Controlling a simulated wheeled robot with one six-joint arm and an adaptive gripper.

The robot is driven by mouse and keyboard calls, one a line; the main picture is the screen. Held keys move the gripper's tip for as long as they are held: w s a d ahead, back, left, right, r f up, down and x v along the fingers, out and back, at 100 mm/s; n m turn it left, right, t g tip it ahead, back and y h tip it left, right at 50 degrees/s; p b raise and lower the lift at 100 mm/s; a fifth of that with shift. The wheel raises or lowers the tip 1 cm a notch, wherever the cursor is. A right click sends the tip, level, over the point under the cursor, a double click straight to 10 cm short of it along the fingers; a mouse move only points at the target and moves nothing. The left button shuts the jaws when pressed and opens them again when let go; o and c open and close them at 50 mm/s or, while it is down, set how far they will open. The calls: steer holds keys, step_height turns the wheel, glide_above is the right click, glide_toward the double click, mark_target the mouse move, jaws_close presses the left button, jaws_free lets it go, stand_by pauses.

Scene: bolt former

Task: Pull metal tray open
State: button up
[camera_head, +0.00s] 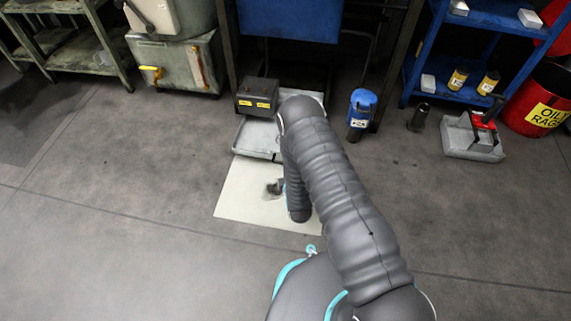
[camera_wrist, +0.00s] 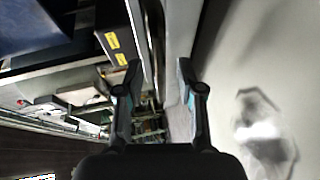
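The metal tray (camera_head: 257,139) is a shallow grey tray low on the floor under the blue machine; my arm hides its right part in the head view. In the wrist view its grey front wall (camera_wrist: 181,28) runs up the picture between and beyond my fingertips. My gripper (camera_wrist: 158,72) is open, with its two fingers apart and the tray's edge lying ahead of the gap. I cannot tell whether either finger touches it. In the head view my gripper (camera_head: 274,187) shows small and partly hidden, low over the pale floor sheet, just in front of the tray.
A black box with yellow labels (camera_head: 257,96) stands at the tray's back left. A blue canister (camera_head: 361,112) stands right of the tray. The pale sheet (camera_head: 236,197) lies in front of it. A red bin (camera_head: 541,100) and blue shelf (camera_head: 420,62) are at right. The left floor is clear.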

steer(key=shift+d, duration=0.1)
steer(key=shift+v, duration=3.75)
